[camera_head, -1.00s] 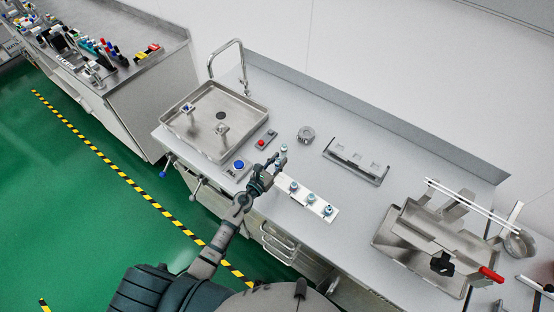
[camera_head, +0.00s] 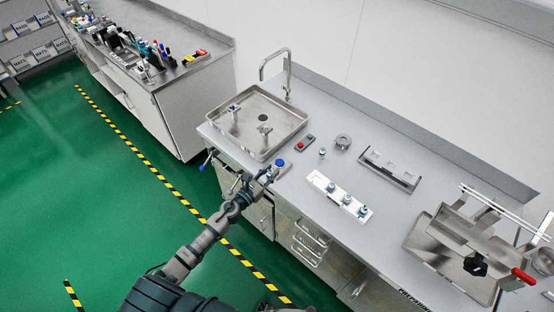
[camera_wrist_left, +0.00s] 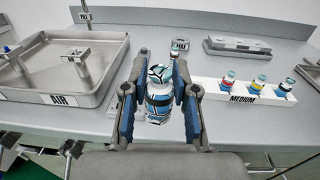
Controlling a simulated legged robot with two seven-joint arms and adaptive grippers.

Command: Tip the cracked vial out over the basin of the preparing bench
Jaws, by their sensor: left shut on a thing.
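My left gripper (camera_head: 267,176) is over the front edge of the bench, in front of the basin (camera_head: 216,117). In the left wrist view, its two fingers (camera_wrist_left: 157,85) are shut on a vial (camera_wrist_left: 158,104) with dark crack-like lines on a white and blue body. The vial looks about upright in that view. The basin, marked AIR, lies to its left there (camera_wrist_left: 60,98), apart from the vial. In the head view the held vial is too small to make out clearly. My right gripper is not in view.
A white rack (camera_head: 340,196) marked MEDIUM holds three capped vials. Another small vial (camera_head: 322,153) stands on the bench. A metal stand (camera_head: 389,171) lies farther right.

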